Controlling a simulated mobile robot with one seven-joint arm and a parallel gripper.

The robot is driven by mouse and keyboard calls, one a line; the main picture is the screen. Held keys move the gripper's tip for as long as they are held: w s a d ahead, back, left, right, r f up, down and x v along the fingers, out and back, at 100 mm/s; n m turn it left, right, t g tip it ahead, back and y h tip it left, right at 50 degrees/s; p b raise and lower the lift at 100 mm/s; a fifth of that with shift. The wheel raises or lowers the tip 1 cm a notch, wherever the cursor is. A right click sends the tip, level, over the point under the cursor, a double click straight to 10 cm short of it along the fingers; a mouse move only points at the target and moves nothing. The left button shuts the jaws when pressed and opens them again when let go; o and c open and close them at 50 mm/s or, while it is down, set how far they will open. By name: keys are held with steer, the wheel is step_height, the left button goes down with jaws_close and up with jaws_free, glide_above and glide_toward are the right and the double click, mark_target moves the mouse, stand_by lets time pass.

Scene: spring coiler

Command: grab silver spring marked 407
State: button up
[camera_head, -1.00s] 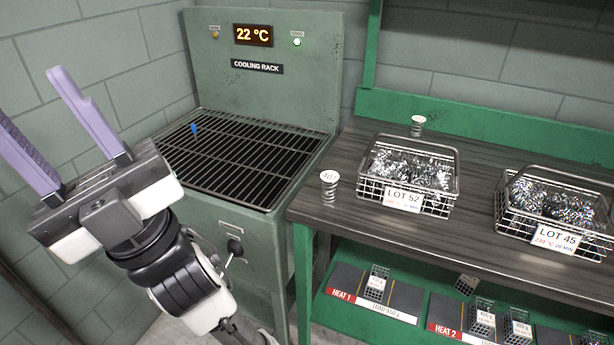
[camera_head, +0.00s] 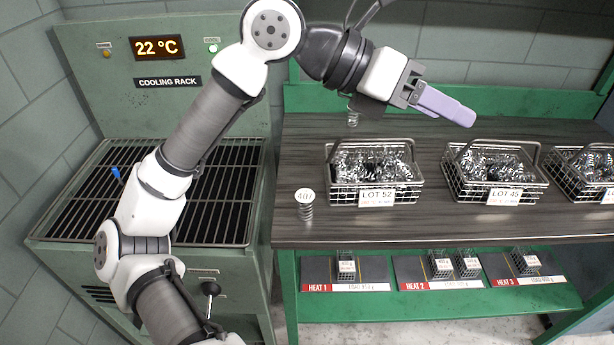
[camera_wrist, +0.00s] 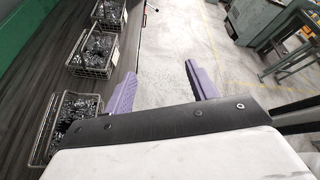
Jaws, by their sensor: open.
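The silver spring marked 407 (camera_head: 305,205) stands upright near the front left edge of the dark bench top, with a white round tag on its top. My gripper (camera_head: 468,118) is raised above the back of the bench, up and to the right of the spring and well apart from it. Its two purple fingers show spread apart in the wrist view (camera_wrist: 160,88), with nothing between them. The spring is not visible in the wrist view.
Wire baskets, LOT 52 (camera_head: 375,198) and LOT 45 (camera_head: 503,195), stand right of the spring, with another at far right. A second small spring (camera_head: 352,117) stands at the back. The cooling rack (camera_head: 225,205) is at left. Small wire cages sit on the green lower shelf (camera_head: 440,302).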

steer(key=w+a+f+n+t+y+p, duration=0.1)
steer(key=w+a+f+n+t+y, duration=0.15)
steer(key=w+a+f+y, duration=0.45)
steer(key=n+g+y+p, duration=0.1)
steer(key=n+y, duration=0.2)
steer(key=y, duration=0.3)
glide_above(305, 196)
step_height(305, 196, down, 9)
step_height(305, 196, down, 7)
steer(key=shift+w+p, duration=0.1)
steer(key=shift+p, duration=0.7)
steer(key=shift+f+p, duration=1.2)
steer(key=shift+f, duration=1.95)
steer(key=c, duration=1.1)
